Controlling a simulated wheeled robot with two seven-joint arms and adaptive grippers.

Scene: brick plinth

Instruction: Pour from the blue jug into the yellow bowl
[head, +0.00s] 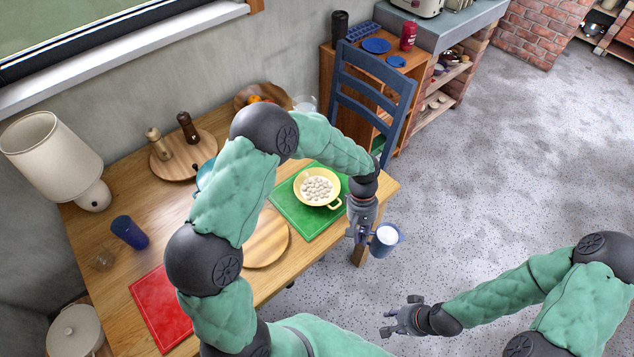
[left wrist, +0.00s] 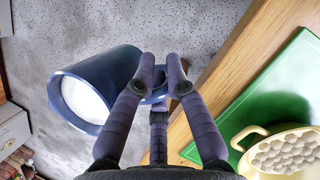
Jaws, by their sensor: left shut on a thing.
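The blue jug (head: 385,242) hangs past the table's right edge, above the floor, with white contents showing in its mouth. My left gripper (head: 362,232) is shut on the jug's handle; the left wrist view shows the jug (left wrist: 105,75) to the left of the fingers (left wrist: 160,75). The jug looks about upright. The yellow bowl (head: 318,203) has two handles and holds many whitish round pieces. It sits on the green board, left of the jug and apart from it; part of it also shows in the left wrist view (left wrist: 245,158). My right gripper (head: 393,320) is open and empty above the floor.
The green board (head: 290,207) lies near the table's right end. A round wooden board (head: 268,240), a red mat (head: 165,305), a blue cup (head: 130,232) and a lamp (head: 60,160) are also on the table. A blue chair (head: 372,90) stands behind its right end. Floor at right is clear.

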